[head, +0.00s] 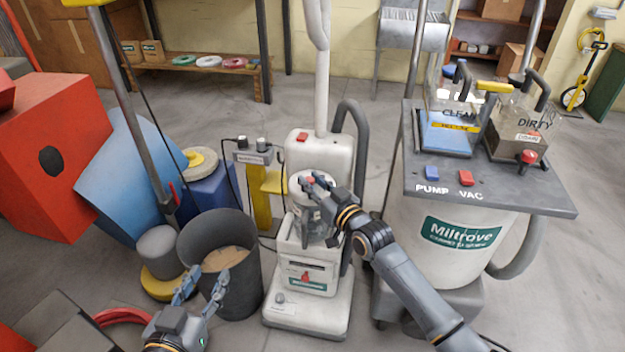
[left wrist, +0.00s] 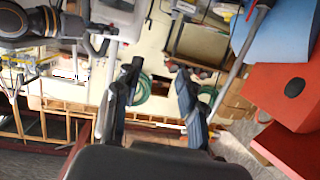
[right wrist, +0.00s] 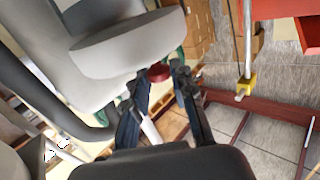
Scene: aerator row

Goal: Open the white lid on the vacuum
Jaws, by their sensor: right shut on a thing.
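The white upright vacuum (head: 318,150) stands in the middle of the head view. Its clear dust cup (head: 308,218) sits at the front of the body, with the round white lid (head: 299,178) on top, partly covered by my right gripper (head: 318,186). A small red part shows at the fingertips; it also shows as a red knob (right wrist: 158,72) in the right wrist view. My right gripper is shut on the lid, though the exact contact is hard to see. My left gripper (head: 200,290) is open and empty, low in front of the dark bin.
A dark bin (head: 247,285) stands left of the vacuum. A large Miltrove machine (head: 400,215) with a grey top stands close on the right.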

